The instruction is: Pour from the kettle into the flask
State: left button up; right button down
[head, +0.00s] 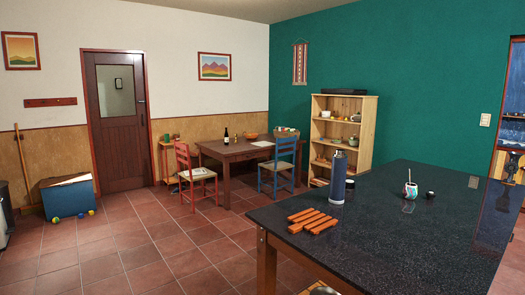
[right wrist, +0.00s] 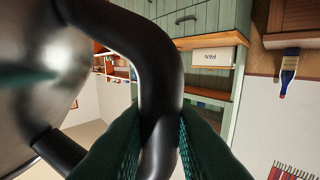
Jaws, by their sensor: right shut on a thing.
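The flask (head: 338,180) is a tall dark blue bottle with a grey top. It stands upright on the black speckled counter (head: 400,238) in the head view. My right gripper (right wrist: 158,140) is shut on that handle, with a dark teal finger on each side. The kettle's spout and most of its body are out of view. Neither gripper shows in the head view.
An orange slatted wooden trivet (head: 312,221) lies left of the flask on the counter. A small cup with a straw (head: 410,190) and a small dark round item (head: 430,195) stand to the right. The front of the counter is clear. A bookshelf (head: 340,105) stands behind.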

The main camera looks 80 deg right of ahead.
aim_at(340, 160)
jog(key=z, duration=1.35)
